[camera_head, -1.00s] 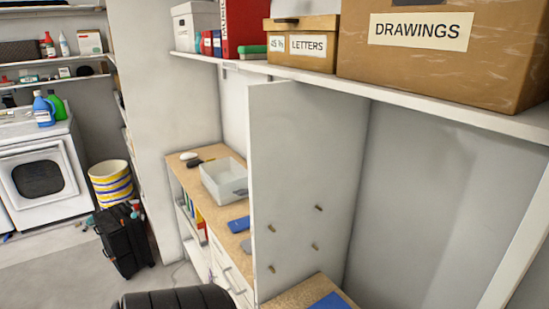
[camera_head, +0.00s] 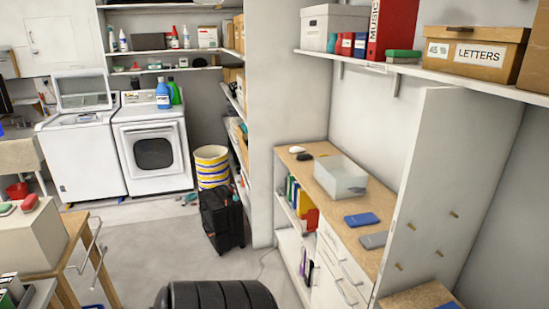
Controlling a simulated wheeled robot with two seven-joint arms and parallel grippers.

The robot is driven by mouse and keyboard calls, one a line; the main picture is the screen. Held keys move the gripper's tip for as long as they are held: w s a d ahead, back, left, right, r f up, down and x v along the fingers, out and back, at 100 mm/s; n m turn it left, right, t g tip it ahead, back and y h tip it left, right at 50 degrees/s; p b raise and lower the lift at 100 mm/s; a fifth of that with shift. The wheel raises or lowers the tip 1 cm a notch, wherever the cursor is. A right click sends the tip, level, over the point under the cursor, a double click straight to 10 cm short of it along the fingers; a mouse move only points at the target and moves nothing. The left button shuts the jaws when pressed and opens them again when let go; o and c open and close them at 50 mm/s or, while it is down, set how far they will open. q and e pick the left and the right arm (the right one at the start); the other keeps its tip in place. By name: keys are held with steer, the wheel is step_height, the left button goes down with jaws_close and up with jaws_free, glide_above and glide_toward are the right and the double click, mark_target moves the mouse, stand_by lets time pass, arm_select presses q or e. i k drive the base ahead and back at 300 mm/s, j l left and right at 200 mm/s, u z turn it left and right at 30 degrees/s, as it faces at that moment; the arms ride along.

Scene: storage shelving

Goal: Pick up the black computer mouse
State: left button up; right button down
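Neither of my grippers is in view.
A blue flat item (camera_head: 361,219) and a grey one (camera_head: 374,240) lie nearer on the counter. A tall white panel (camera_head: 428,180) bounds its near right side. A black suitcase (camera_head: 222,217) stands on the floor left of the counter. Open floor (camera_head: 155,250) lies further left.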

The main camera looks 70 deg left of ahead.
mark_target(302, 157)
steer(key=u, duration=0.45)
steer(key=j+u, duration=0.1)
steer(key=u, duration=0.75)
steer(key=i+u, duration=0.1)
steer(key=u, duration=0.35)
